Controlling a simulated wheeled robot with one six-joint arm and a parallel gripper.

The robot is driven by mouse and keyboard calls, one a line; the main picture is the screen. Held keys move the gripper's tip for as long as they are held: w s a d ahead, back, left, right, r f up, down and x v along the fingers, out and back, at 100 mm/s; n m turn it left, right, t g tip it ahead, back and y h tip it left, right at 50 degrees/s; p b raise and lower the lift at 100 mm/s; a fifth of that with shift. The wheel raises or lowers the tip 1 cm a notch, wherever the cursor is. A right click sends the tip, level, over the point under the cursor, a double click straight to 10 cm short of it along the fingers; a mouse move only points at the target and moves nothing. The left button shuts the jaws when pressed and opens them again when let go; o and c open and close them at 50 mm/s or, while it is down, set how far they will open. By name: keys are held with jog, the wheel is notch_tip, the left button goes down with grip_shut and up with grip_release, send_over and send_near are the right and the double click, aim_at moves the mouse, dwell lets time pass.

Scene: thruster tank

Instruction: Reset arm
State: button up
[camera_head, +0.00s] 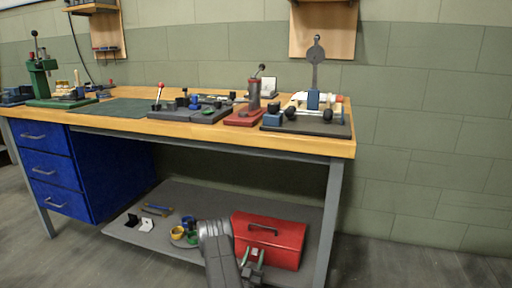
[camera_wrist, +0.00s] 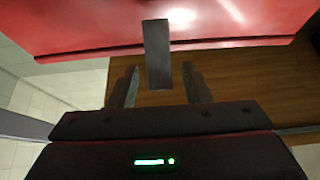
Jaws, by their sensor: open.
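My arm (camera_head: 215,243) reaches to the lower shelf of the workbench, and my gripper (camera_head: 254,256) is in front of the red toolbox (camera_head: 283,240). In the wrist view my gripper (camera_wrist: 160,84) has its two dark fingers apart. A dark grey bar (camera_wrist: 157,55) shows between and beyond the fingers; I cannot tell what it belongs to. The red toolbox surface (camera_wrist: 100,22) fills the top of that view. I cannot tell whether the fingers touch the toolbox.
The workbench top (camera_head: 335,146) carries a green press (camera_head: 40,78), a red-based press (camera_head: 252,105) and a dark tray (camera_head: 330,126). Small parts and a yellow ring (camera_head: 177,231) lie on the lower shelf (camera_head: 215,193). A bench leg (camera_head: 328,225) stands right of the toolbox. Floor at right is clear.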

jog(key=shift+w+d+r+g+y, duration=0.1)
jog(key=shift+w+r+g+y, duration=0.2)
jog(key=shift+g, duration=0.4)
jog(key=shift+r, duration=0.15)
